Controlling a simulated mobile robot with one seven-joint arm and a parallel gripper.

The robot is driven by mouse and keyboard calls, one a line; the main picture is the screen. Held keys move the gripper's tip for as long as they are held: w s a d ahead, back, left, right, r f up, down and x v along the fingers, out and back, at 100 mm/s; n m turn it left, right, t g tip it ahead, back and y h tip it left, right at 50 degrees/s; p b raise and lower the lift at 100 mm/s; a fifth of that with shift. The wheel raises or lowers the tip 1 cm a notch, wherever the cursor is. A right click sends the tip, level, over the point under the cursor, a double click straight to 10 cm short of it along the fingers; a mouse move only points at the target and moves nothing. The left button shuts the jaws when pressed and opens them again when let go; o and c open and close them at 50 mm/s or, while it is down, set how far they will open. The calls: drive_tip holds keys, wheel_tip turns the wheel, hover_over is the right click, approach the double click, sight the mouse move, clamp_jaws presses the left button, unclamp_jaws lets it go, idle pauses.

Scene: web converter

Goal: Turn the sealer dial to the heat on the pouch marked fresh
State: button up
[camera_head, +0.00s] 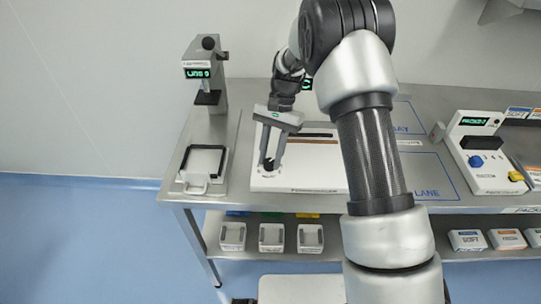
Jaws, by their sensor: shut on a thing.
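A flat white machine (320,179) with a dark strip along its back and a brown strip in front of it lies on the steel table; it looks like the sealer. A small dark knob (268,164), apparently the dial, is at its left end. My gripper (271,163) points down with its fingers on both sides of this knob, shut on it. The dial's marks are too small to read. A green display behind my wrist is mostly hidden. No pouch marked fresh can be made out, and my arm hides part of the table.
A press-like stand (205,85) with a green display and a black-framed plate (203,165) is at the left. A white box (485,150) with blue and yellow knobs stands right. Pale trays (271,237) and labelled packs (466,240) sit on the lower shelf. A marked lane (428,175) looks clear.

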drive_tip(key=o, duration=1.1)
drive_tip(key=shift+c, duration=0.2)
drive_tip(key=shift+r, duration=0.1)
drive_tip(key=v, duration=1.7)
drive_tip(key=shift+p, duration=0.3)
drive_tip(key=shift+r, duration=0.15)
